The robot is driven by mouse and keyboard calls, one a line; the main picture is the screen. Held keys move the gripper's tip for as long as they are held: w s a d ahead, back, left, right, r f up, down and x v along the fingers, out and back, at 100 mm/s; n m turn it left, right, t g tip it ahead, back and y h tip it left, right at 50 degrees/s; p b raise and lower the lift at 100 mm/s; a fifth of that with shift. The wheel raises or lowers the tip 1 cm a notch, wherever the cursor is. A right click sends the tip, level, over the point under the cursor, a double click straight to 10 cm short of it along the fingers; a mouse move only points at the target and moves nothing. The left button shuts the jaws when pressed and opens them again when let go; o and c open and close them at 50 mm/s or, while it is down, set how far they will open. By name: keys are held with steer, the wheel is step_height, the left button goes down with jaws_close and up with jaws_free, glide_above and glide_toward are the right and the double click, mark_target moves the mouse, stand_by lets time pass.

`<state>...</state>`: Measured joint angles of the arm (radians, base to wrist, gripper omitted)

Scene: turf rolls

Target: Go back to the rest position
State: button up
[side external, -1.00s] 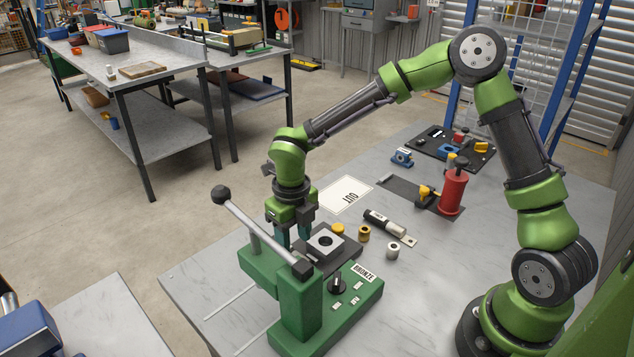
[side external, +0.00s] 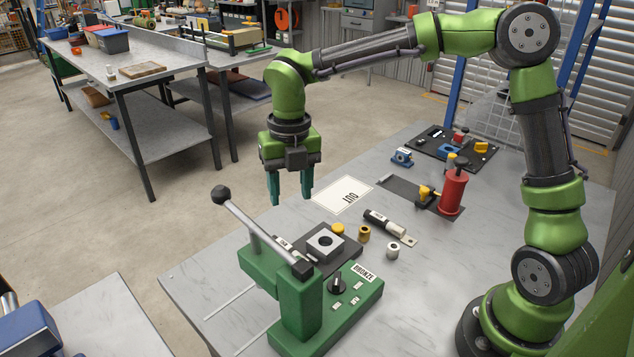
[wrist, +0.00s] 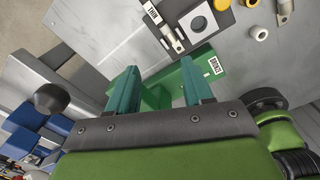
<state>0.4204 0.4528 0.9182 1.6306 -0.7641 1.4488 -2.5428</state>
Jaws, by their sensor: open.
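My gripper (side external: 291,190) hangs above the work table (side external: 215,285) with its teal fingers pointing down, apart, and nothing between them. It is higher than the green press (side external: 305,310) and its lever (side external: 245,228). In the wrist view my gripper (wrist: 150,85) also shows two parted fingers, with part of the green press (wrist: 160,95) below and between them.
A dark plate with a light square block (side external: 325,242) lies by the press. Bushings (side external: 364,233), a labelled cylinder (side external: 384,224), a red device (side external: 453,192) and a white OUT sheet (side external: 342,195) lie further right and back. Air around my gripper is clear.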

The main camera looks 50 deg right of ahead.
steer(key=s+d+r+m+t, duration=0.2)
steer(key=s+m, duration=0.3)
steer(key=m, duration=0.6)
steer(key=s+d+r+m+t+y, duration=0.1)
steer(key=s+m, duration=0.5)
steer(key=m, duration=0.6)
steer(key=s+d+r+m+t, duration=0.3)
steer(key=s+d+m+t, duration=0.1)
steer(key=m, duration=0.7)
steer(key=shift+s+d+m+y, duration=0.3)
steer(key=shift+s+d+m, duration=0.1)
steer(key=shift+s+d, duration=0.6)
